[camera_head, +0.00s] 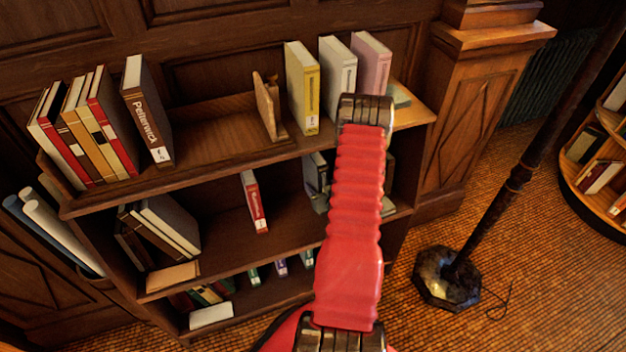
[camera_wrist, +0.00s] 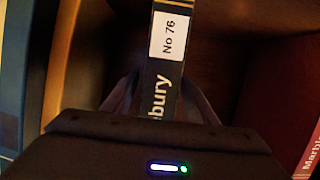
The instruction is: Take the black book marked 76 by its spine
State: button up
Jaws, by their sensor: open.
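My gripper (camera_wrist: 163,95) is open, with one finger on each side of the spine. The lower spine passes out of sight behind the gripper's dark body. I cannot tell whether either finger touches the book. In the head view my red arm hides the gripper, and I cannot make out the number 76 there.
The wooden bookcase (camera_head: 230,243) has three visible shelves. A red book (camera_head: 254,201) stands on the middle shelf, its spine (camera_wrist: 309,150) at the wrist view's right edge. A dark pole lamp (camera_head: 449,277) stands right.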

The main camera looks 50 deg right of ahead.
dwell(0.4)
grip_shut()
dwell(0.5)
jog(key=shift+r, duration=0.1)
dwell(0.4)
